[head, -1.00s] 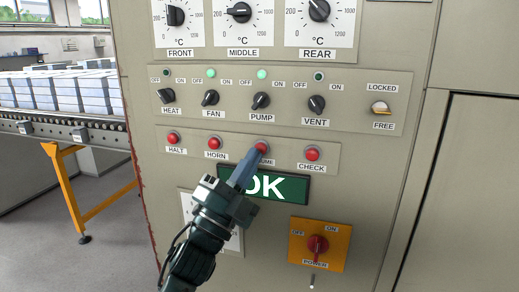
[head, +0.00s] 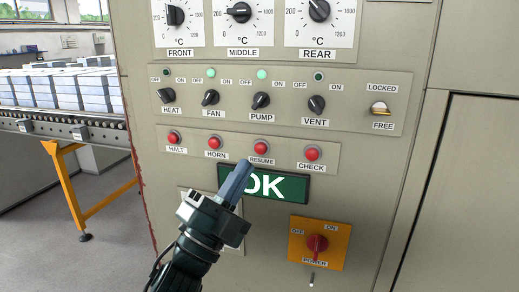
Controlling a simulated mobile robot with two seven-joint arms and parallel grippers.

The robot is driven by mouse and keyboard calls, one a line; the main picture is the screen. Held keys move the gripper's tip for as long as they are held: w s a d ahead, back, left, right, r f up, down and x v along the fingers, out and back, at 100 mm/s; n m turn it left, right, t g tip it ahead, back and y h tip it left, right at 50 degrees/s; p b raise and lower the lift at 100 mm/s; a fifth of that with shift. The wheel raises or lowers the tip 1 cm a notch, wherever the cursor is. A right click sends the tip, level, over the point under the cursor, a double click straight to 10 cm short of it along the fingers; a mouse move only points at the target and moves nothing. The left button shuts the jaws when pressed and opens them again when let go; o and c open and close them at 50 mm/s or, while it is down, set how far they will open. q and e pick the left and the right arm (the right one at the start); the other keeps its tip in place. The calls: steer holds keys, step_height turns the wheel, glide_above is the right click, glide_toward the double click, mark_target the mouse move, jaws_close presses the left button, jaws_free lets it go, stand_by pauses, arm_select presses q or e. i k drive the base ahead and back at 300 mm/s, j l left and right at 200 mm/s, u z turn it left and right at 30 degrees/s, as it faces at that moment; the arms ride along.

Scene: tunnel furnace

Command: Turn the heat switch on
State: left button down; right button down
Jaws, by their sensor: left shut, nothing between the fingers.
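The heat switch (head: 168,96) is a black rotary knob at the left end of the switch row, above the label HEAT. Its pointer leans to the upper left, on the OFF side, and the small lamp (head: 166,72) above it is dark. My left gripper (head: 244,166) is shut and empty, its fingertips just below the red RESUME button (head: 261,147) and in front of the green OK display (head: 264,184). It is apart from the heat switch, below and to the right of it. My right gripper is not in view.
The fan switch (head: 210,97) and pump switch (head: 261,100) have lit green lamps; the vent switch (head: 316,104) has a dark lamp. Red HALT (head: 173,137), HORN (head: 215,142) and CHECK (head: 312,153) buttons sit below. A red power switch (head: 317,243) is lower right. A conveyor (head: 75,129) stands left.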

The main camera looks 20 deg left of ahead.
mark_target(167, 95)
steer(key=k+j, duration=0.3)
steer(key=k, duration=0.15)
steer(key=k+j, duration=0.35)
steer(key=k, duration=0.1)
